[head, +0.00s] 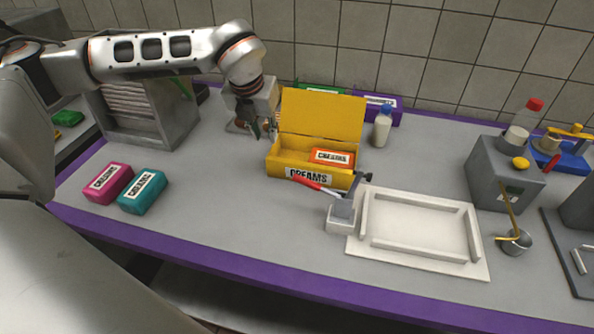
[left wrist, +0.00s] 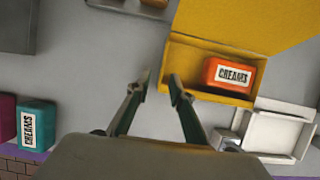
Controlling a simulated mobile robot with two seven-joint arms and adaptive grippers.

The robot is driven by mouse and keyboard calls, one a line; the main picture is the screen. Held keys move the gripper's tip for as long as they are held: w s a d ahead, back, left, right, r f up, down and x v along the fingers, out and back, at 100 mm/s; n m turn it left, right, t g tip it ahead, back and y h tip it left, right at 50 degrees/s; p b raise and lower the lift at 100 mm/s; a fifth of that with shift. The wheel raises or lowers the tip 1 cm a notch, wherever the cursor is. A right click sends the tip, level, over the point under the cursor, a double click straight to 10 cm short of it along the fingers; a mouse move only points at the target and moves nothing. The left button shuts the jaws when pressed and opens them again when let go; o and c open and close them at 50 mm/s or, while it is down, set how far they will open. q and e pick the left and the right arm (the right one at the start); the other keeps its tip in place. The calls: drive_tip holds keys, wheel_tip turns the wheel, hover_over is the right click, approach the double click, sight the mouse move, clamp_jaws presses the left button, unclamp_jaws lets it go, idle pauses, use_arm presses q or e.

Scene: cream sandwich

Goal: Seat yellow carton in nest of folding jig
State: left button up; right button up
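The yellow carton (head: 300,160) stands on the grey worktop with its lid raised at the back. An orange CREAMS pack (head: 331,158) lies inside it, toward the right; it also shows in the left wrist view (left wrist: 230,75). The white folding jig (head: 375,257) lies right of and in front of the carton, its raised-rail nest (head: 418,228) empty. A clamp with a red handle (head: 315,184) stands at the jig's left edge, the handle in front of the carton. My left gripper (head: 264,130) is open and empty, just left of the carton. My right gripper is not in view.
Pink (head: 108,184) and teal (head: 143,192) packs lie at the left. A grey rack (head: 170,120) stands behind them. A grey block (head: 497,180) is right. The front left worktop is clear.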

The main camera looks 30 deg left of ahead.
sight(272, 148)
use_arm(q)
drive_tip(key=shift+d+x, duration=0.25)
drive_tip(key=shift+x, duration=0.85)
drive_tip(key=x, duration=0.5)
drive_tip(key=shift+w+f, duration=0.3)
drive_tip(key=shift+w, duration=0.1)
clamp_jaws()
